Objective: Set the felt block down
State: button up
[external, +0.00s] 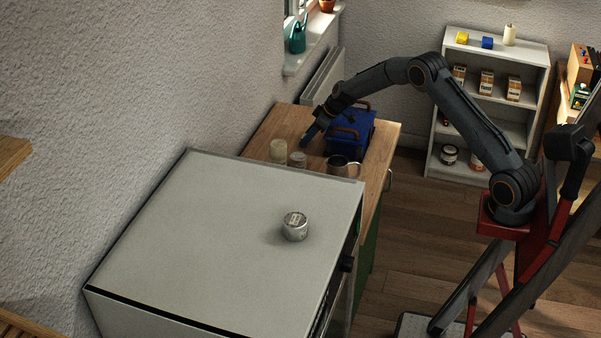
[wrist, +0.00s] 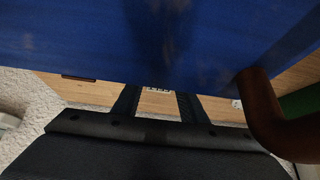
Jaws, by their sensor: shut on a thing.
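My gripper (external: 308,139) points down over the wooden worktop (external: 285,120), just left of a blue bag (external: 352,128) with brown handles. In the wrist view its two fingers (wrist: 158,98) stand a little apart, and their tips go out of sight behind the blue bag (wrist: 90,40), which fills the top of the picture. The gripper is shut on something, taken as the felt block. I cannot make out the block itself in either view, nor whether it touches the worktop.
A pale jar (external: 278,151), a small glass jar (external: 298,160) and a metal mug (external: 339,166) stand close in front of the gripper. A tin (external: 295,227) sits on the large grey cabinet (external: 220,240), whose top is otherwise clear. A radiator (external: 323,77) is behind.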

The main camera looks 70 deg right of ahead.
jog(key=o, duration=1)
jog(key=shift+f, duration=0.1)
jog(key=shift+s+r, duration=0.1)
jog(key=shift+r, duration=0.3)
jog(key=b+v, duration=0.3)
jog(key=v, duration=0.8)
jog(key=shift+s+r, duration=0.15)
jog(key=shift+r, duration=0.05)
